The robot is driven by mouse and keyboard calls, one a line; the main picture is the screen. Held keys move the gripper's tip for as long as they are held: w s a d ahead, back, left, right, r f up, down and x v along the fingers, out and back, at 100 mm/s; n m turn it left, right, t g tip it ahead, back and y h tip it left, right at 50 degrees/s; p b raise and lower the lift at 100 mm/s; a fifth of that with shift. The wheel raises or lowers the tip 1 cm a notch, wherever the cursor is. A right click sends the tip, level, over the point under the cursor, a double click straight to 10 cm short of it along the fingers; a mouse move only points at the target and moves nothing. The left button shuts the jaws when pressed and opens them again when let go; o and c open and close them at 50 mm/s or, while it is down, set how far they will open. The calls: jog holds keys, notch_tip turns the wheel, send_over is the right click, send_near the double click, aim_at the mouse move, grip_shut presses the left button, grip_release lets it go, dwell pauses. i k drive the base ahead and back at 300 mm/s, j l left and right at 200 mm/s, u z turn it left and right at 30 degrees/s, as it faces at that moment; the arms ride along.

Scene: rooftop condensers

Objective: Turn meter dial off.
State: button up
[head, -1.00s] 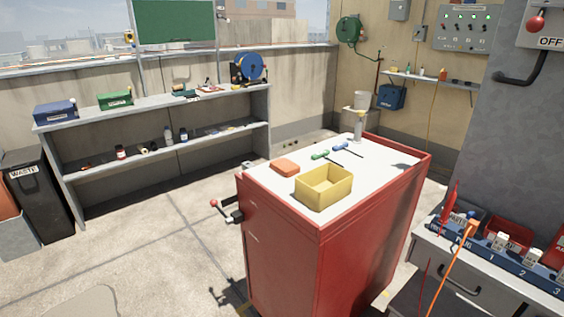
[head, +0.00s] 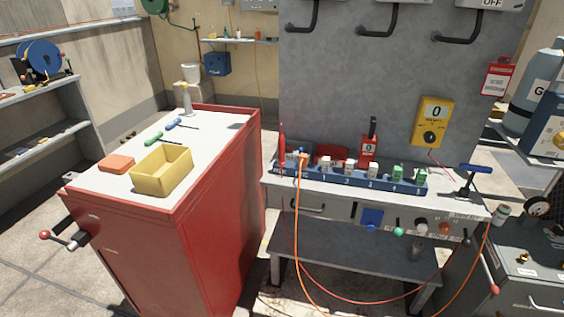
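A yellow meter (head: 431,122) hangs on the grey panel above the right part of the workbench in the head view. Its small display reads 0, and a dark round dial (head: 429,138) sits below the display. The dial's pointer setting is too small to tell. A red lead runs down from the meter. My gripper is not in view.
A red cabinet (head: 215,215) with a yellow bin (head: 161,170) on top stands at left. The workbench (head: 330,193) carries a blue rack (head: 335,175) with several plugs. Orange and red cables hang in front. A blue-handled clamp (head: 474,170) stands at the bench's right end.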

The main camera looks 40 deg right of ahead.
aim_at(429, 137)
jog(key=l+z, duration=0.1)
jog(key=z, duration=0.3)
jog(key=l+z, duration=0.1)
jog(key=z, duration=0.3)
jog(key=l+z, duration=0.1)
jog(key=z, duration=0.35)
